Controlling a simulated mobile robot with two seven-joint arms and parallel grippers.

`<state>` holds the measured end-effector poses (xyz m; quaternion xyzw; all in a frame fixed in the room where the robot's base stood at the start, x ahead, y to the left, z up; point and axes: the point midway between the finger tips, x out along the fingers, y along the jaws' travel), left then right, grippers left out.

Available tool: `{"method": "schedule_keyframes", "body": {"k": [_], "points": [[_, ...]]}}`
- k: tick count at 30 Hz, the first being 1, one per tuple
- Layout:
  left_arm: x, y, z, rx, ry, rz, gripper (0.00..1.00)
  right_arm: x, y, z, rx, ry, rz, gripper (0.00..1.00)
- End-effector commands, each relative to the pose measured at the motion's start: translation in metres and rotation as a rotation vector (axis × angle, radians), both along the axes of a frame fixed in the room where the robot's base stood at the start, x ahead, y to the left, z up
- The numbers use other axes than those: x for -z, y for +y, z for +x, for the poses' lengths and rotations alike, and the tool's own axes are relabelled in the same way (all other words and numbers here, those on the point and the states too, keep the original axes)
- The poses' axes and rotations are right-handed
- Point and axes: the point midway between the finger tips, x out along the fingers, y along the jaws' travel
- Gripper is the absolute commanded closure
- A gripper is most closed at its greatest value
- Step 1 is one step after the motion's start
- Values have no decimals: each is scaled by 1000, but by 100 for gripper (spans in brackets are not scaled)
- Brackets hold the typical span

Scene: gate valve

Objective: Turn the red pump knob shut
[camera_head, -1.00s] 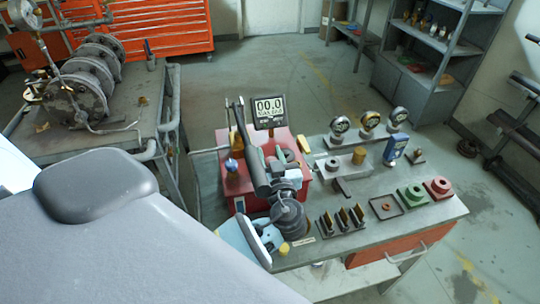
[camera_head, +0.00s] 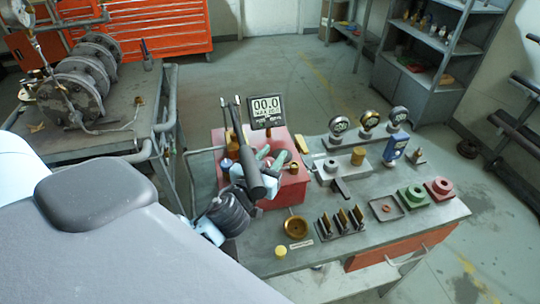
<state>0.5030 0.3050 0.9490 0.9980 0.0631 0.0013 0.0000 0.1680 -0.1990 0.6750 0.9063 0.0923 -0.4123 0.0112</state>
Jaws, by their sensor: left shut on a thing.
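The red hand pump (camera_head: 290,190) stands on the left part of the grey workbench, with a long black lever (camera_head: 248,160) slanting over it. My left gripper (camera_head: 238,172) reaches in from below at the pump's left side, behind my dark ribbed wrist (camera_head: 229,213). Its jaws are shut on the pump knob there, which is mostly hidden by the gripper and wrist. The digital gauge (camera_head: 267,111) behind the pump reads 00.0. My right gripper does not show.
Round dial gauges (camera_head: 369,121) and a blue meter (camera_head: 393,148) stand behind on the bench. A brass dish (camera_head: 296,228), a dark rack (camera_head: 341,223) and green (camera_head: 411,198) and red (camera_head: 438,188) blocks line the front. The lever is close to my wrist.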

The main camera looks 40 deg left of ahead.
Motion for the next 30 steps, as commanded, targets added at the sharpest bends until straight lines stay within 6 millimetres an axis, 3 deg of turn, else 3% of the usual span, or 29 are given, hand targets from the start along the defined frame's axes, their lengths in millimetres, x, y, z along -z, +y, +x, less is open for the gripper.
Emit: {"method": "schedule_keyframes", "body": {"k": [20,21,25,30], "points": [[3,-1,0,63,6,-1,89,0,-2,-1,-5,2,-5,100],[3,-1,0,63,6,-1,61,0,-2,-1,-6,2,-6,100],[2,-1,0,63,5,0,45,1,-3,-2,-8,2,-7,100],[1,-1,0,63,3,0,45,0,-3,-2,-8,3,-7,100]]}}
